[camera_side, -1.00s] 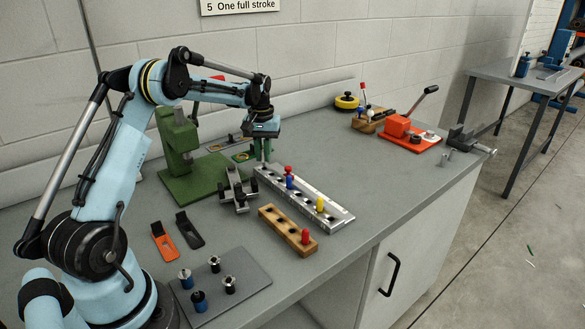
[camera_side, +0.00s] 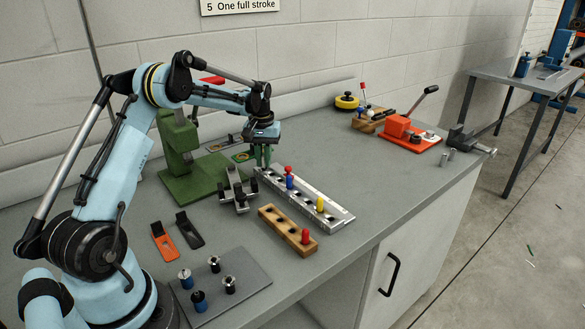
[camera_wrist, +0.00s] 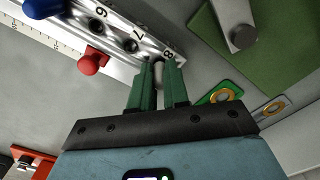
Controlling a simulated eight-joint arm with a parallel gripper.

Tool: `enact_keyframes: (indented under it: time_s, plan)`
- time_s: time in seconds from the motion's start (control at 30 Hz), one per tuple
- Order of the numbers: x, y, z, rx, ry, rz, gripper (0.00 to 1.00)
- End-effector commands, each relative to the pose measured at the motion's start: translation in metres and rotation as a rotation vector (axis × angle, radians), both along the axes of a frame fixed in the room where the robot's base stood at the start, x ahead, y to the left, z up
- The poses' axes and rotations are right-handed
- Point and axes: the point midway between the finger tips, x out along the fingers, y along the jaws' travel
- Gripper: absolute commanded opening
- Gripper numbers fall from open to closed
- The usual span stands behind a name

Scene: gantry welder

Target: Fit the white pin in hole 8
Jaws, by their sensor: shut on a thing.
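My gripper (camera_side: 263,163) is over the far left end of the metal rail (camera_side: 337,218) in the side view. In the wrist view my gripper (camera_wrist: 158,72) is shut on the white pin (camera_wrist: 158,73), a pale strip between the green fingers. The rail (camera_wrist: 72,43) carries the numbers 6, 7 and 8. The pin is right beside the printed 8, at the rail's end. Hole 8 itself is hidden by the pin and fingers, so I cannot tell how deep the pin sits. Hole 7 (camera_wrist: 130,46) is empty.
A blue pin (camera_side: 289,182) and yellow pin (camera_side: 320,205) stand in the rail; a red knob (camera_side: 288,170) is at its back edge. A green press (camera_side: 180,150) stands left, with a grey clamp (camera_side: 238,190) nearby. A wooden block (camera_side: 278,224) lies in front.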

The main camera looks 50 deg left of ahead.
Motion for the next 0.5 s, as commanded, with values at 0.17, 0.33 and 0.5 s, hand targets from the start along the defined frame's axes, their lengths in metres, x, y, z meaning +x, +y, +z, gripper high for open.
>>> enact_keyframes:
  time_s: [0.17, 0.33, 0.5]
  plan:
    - [-0.0001, -0.0001, -0.0037, 0.000, 0.000, 0.000, 0.00]
    - [-0.0001, -0.0001, -0.0053, 0.000, 0.000, 0.000, 0.26]
    - [-0.0001, -0.0001, -0.0052, 0.000, 0.000, 0.000, 0.45]
